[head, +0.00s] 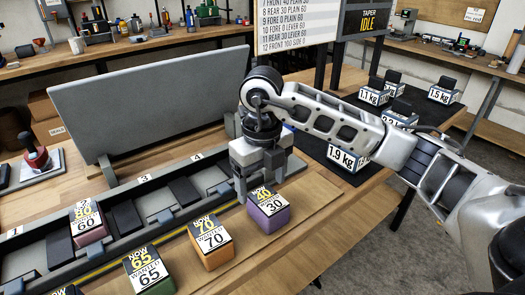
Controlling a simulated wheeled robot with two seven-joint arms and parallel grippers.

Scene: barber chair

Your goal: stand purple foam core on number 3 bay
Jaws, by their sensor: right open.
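The purple foam core (268,213), with a label reading 40 and 30 on its top, sits on the wooden bench at the front side of the long grey rack (115,255). My right gripper (258,188) is open, fingers pointing down, just behind and above the purple core. It holds nothing that I can see; whether a finger touches the core is unclear. The number 3 tag (145,178) is on the rack's back edge, left of the number 4 tag (197,156). No core stands in the rack directly in front of the 3 tag. My left gripper is not in view.
A pink core (89,230) stands in the rack further left. An orange core (211,245) and a green core (149,273) sit in front of the rack. A tall grey panel (155,105) rises behind it. Labelled weights (345,160) stand on a dark mat at right.

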